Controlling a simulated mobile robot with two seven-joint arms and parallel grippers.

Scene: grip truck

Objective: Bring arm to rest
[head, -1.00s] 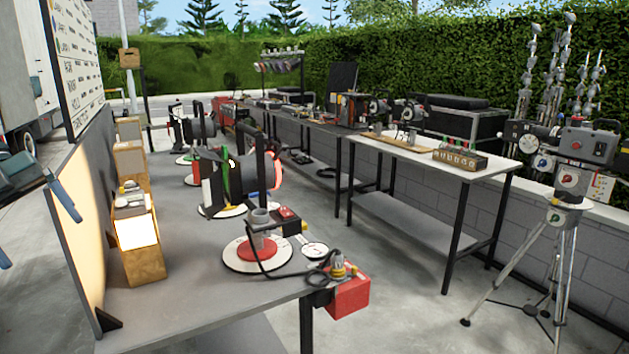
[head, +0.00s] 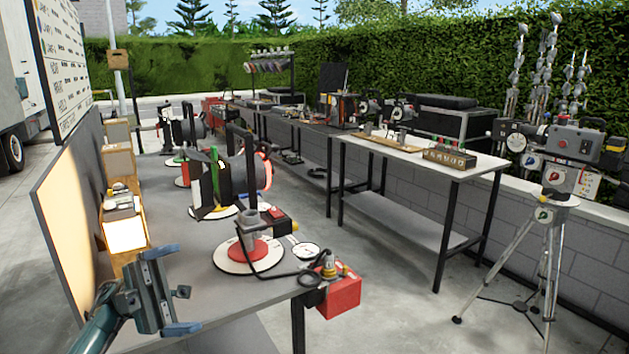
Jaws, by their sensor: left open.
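My left gripper (head: 178,290) shows at the lower left in the head view, on a teal arm that comes in from the bottom left corner. Its dark jaws with blue tips stand apart with nothing between them. It appears in front of the near left part of the grey workbench (head: 205,290), left of the nearest stage lamp's base. I cannot tell how high above the bench it is. My right gripper is not in view.
A black lamp (head: 228,180) and a red and white round base (head: 250,254) stand on the bench. A red box (head: 338,292) hangs at its near corner. A glowing box (head: 124,234) stands at the left. A tripod (head: 548,245) stands right. Floor between the tables is clear.

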